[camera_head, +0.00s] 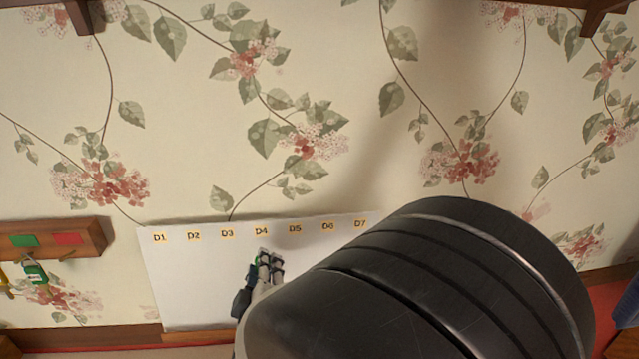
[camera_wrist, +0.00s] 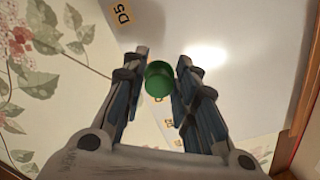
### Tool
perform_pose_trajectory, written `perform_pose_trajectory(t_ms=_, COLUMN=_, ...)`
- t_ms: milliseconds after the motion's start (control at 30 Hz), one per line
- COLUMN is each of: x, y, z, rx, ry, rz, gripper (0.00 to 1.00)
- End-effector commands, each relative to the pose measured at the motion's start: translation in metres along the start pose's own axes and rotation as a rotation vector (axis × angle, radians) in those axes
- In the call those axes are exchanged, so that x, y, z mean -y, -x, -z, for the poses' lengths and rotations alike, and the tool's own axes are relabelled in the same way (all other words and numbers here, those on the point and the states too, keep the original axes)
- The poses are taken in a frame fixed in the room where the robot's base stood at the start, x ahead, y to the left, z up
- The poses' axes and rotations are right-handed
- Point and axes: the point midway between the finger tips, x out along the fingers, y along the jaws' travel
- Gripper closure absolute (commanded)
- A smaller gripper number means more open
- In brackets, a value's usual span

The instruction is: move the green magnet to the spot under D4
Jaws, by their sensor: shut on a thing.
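The green magnet (camera_wrist: 160,80) is a round green piece between the two fingertips of my gripper (camera_wrist: 162,66) in the wrist view. My gripper (camera_head: 268,260) is shut on it. In the head view the fingertips are just below the D4 label (camera_head: 261,231) on the white board (camera_head: 190,285), and only a sliver of green shows beside them. Whether the magnet touches the board I cannot tell. My dark arm hides the board's lower right part.
Labels D1 (camera_head: 159,237) to D7 (camera_head: 360,224) run along the board's top edge. A wooden wall rack (camera_head: 85,238) with green and red patches hangs at the left, with a green padlock (camera_head: 35,274) below. Visible board left of my gripper is clear.

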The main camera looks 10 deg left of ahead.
Motion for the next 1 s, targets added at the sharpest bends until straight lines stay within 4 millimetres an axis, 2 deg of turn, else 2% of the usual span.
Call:
perform_pose_trajectory(t_ms=100, x=0.009, y=0.002, z=-0.002, rx=-0.016, ry=0.042, rz=0.006, gripper=0.89)
perform_pose_trajectory(t_ms=267, x=0.009, y=-0.004, z=-0.002, rx=-0.019, ry=0.047, rz=0.005, gripper=0.89)
perform_pose_trajectory(t_ms=800, x=0.009, y=-0.046, z=-0.002, rx=-0.018, ry=0.044, rz=0.005, gripper=0.89)
perform_pose_trajectory(t_ms=1000, x=0.01, y=-0.056, z=-0.002, rx=-0.019, ry=0.045, rz=0.007, gripper=0.89)
